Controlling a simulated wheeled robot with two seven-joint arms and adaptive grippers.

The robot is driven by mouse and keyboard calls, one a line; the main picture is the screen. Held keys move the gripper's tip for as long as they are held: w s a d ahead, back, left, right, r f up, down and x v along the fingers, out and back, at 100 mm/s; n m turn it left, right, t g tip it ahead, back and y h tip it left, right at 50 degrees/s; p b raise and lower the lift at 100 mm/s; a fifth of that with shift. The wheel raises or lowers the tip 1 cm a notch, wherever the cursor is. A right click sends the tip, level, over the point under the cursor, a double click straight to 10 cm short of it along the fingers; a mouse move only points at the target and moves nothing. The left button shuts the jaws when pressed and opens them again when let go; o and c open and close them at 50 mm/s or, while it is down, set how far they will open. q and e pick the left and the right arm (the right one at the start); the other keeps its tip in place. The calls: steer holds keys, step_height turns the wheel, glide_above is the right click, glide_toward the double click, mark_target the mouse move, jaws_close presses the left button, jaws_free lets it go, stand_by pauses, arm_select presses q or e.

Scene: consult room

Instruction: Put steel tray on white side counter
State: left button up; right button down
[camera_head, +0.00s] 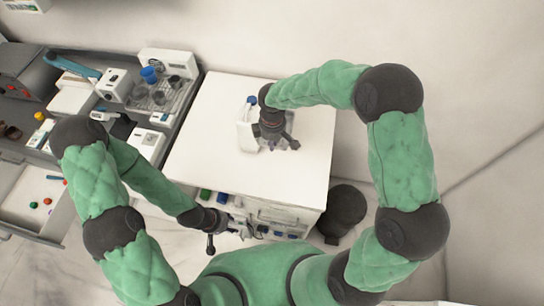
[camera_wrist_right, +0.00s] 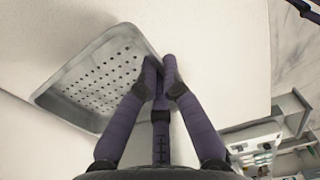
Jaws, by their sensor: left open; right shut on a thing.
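The steel tray (camera_wrist_right: 100,75) is grey, shallow and perforated, and fills the left part of the right wrist view. My right gripper (camera_wrist_right: 160,72) is shut on the tray's near right rim. The counter's white top also shows around the tray in the wrist view. I cannot tell whether the tray touches it. My left gripper (camera_head: 240,228) is open and appears empty, low at the counter's front.
The counter's left and right top areas are bare. Its front holds several coloured small items (camera_head: 222,198). A dark grey bench (camera_head: 190,100) with lab items and an open drawer (camera_head: 38,200) stand left. A dark round object (camera_head: 345,205) is at the counter's right.

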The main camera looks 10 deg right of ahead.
mark_target(272, 161)
steer(key=f, duration=0.4)
steer(key=shift+w, duration=0.2)
steer(key=shift+s+f+b, duration=0.2)
steer(key=shift+f+b, duration=0.1)
steer(key=shift+f, duration=2.2)
steer(key=shift+f, duration=0.2)
steer(key=c, duration=1.4)
jaws_free()
steer(key=shift+r, duration=0.2)
